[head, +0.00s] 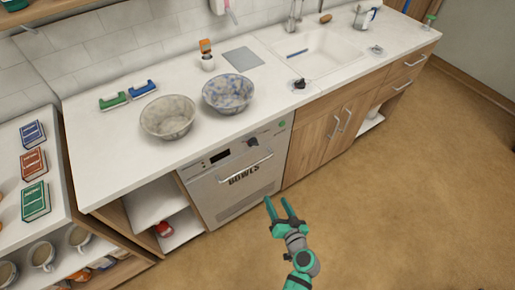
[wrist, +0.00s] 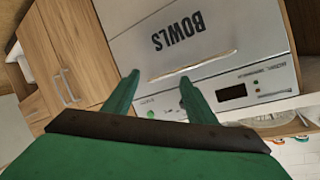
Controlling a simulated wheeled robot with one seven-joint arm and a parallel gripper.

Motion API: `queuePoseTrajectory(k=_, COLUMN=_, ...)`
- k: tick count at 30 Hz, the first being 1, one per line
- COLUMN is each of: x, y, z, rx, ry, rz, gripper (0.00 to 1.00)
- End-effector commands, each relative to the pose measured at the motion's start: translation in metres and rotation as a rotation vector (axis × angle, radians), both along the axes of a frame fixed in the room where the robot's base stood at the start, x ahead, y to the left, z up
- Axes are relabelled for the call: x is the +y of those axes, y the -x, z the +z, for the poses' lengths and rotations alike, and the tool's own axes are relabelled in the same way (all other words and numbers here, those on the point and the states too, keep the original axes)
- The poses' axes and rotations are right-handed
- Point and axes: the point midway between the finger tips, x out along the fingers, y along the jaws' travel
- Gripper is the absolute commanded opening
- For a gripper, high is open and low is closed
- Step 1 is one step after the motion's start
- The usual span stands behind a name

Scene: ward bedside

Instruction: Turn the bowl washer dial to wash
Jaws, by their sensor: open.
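The bowl washer (head: 237,193) is a silver front marked BOWLS, set under the white counter. Its dark dial (head: 252,142) is on the upper panel, between a black display (head: 220,156) and a green button (head: 281,125). The dial's setting is too small to read. My gripper (head: 277,199) is open and empty, in front of the washer's lower right side and apart from it. The wrist view shows the washer (wrist: 210,45) upside down, with the green button (wrist: 151,114) between my fingers and the dial mostly hidden by one finger.
A bar handle (head: 245,165) crosses the washer door below the panel. Wooden cupboards (head: 325,138) adjoin it on the right, open shelves (head: 155,203) on the left. A grey bowl (head: 168,117) and a blue-patterned bowl (head: 228,94) stand on the counter above. The floor (head: 400,190) at right is clear.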

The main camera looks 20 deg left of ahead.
Motion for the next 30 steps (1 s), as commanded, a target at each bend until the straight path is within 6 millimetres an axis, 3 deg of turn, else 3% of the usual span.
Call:
queuePoseTrajectory(k=1, x=0.008, y=-0.021, z=0.016, rx=-0.034, ry=-0.038, rz=0.041, gripper=0.52)
queuePoseTrajectory(k=6, x=0.032, y=-0.061, z=0.064, rx=-0.137, ry=-0.146, rz=0.172, gripper=0.52)
queuePoseTrajectory(k=12, x=0.044, y=-0.081, z=0.1, rx=-0.216, ry=-0.212, rz=0.252, gripper=0.52)
queuePoseTrajectory(k=20, x=0.061, y=-0.095, z=0.106, rx=-0.231, ry=-0.223, rz=0.267, gripper=0.52)
queuePoseTrajectory(k=30, x=0.108, y=-0.131, z=0.106, rx=-0.23, ry=-0.223, rz=0.266, gripper=0.52)
